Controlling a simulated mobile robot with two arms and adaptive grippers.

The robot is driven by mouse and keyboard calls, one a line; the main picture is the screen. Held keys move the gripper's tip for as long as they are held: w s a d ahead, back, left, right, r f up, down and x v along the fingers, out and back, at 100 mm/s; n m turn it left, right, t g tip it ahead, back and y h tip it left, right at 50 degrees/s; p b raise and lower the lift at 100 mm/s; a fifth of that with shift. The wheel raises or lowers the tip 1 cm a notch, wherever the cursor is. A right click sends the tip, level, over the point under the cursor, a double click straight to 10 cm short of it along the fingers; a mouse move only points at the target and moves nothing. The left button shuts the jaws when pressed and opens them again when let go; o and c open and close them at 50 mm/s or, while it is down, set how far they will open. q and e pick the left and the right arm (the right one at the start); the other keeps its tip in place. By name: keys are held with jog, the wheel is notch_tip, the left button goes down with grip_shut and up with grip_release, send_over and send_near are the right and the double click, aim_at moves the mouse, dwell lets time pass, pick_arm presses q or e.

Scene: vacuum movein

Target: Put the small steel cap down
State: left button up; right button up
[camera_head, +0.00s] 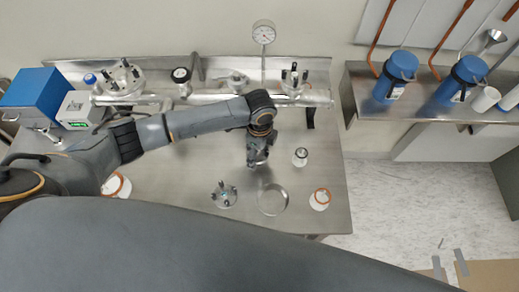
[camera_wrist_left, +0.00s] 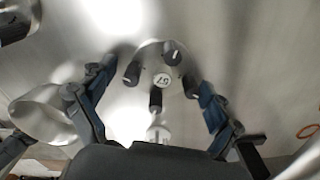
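In the left wrist view, a small round steel cap (camera_wrist_left: 162,62) with black knobs and a white numbered label shows between the two fingers of my left gripper (camera_wrist_left: 155,78). The fingers stand well apart on either side of it; I cannot tell whether they touch it. In the head view my left gripper (camera_head: 256,160) points down over the middle of the steel table, and what is between its fingers is hidden. A steel fitting with black knobs (camera_head: 223,195) stands on the table to the lower left of the gripper. My right gripper is not in view.
A shallow steel dish (camera_head: 272,199) lies just below the gripper on the table (camera_head: 180,210). A small steel piece (camera_head: 300,157) and a white jar with an orange ring (camera_head: 320,199) stand at right. A steel pipe assembly (camera_head: 215,97) runs along the back.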

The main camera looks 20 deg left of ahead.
pick_arm(q)
notch_tip(320, 180, up, 12)
jog(key=b, duration=0.2)
dwell(0.4)
jog(key=shift+s, duration=0.1)
dwell(0.4)
